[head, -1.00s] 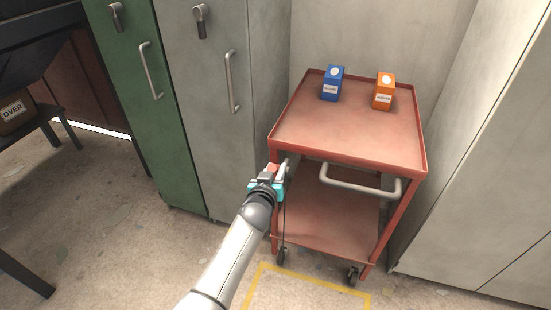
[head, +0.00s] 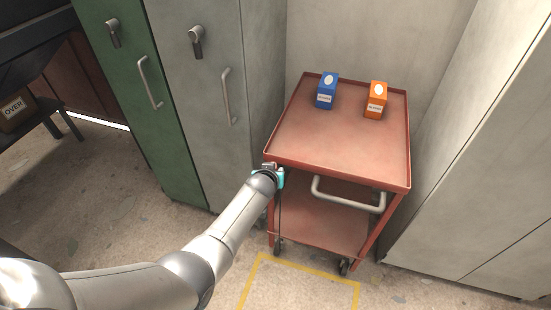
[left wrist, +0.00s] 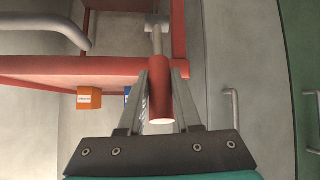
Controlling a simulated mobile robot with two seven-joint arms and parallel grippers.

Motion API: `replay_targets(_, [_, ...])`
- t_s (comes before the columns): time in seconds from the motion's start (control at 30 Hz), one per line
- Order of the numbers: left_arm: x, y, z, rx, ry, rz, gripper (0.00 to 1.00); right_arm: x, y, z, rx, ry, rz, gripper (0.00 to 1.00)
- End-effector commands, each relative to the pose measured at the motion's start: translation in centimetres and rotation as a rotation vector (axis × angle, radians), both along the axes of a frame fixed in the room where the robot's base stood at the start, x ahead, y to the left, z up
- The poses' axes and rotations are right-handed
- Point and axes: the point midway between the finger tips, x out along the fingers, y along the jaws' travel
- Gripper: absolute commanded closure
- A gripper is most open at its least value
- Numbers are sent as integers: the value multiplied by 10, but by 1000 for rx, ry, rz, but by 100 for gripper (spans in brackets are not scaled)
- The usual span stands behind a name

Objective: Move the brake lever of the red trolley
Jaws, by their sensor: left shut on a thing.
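The red trolley (head: 330,147) stands between the cabinets, with a grey push handle (head: 348,196) on its front. Its brake lever shows in the left wrist view as a red cylindrical grip (left wrist: 160,92) on a thin grey rod (left wrist: 157,38). My left gripper (left wrist: 160,95) is shut on this red grip, one finger on each side. In the head view my left gripper (head: 268,174) is at the trolley's front left corner, just below the top tray's rim, and it hides the lever there. My right gripper is not in view.
A blue box (head: 327,91) and an orange box (head: 375,100) stand on the trolley's top tray. Grey (head: 205,130) and green (head: 130,90) cabinets stand close on the left, and a pale cabinet (head: 470,170) on the right. A yellow floor outline (head: 300,270) lies in front.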

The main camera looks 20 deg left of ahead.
Motion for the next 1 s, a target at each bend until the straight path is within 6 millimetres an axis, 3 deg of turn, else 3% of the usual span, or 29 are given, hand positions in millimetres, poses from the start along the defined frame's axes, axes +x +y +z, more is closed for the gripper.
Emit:
replay_targets(0.27, [13,-1,5,3,123,1,100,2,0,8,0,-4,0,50])
replay_targets(0.63, [31,-1,4,9,302,3,100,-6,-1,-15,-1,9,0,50])
replay_targets(1.0, [36,-1,6,11,382,1,100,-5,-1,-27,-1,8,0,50])
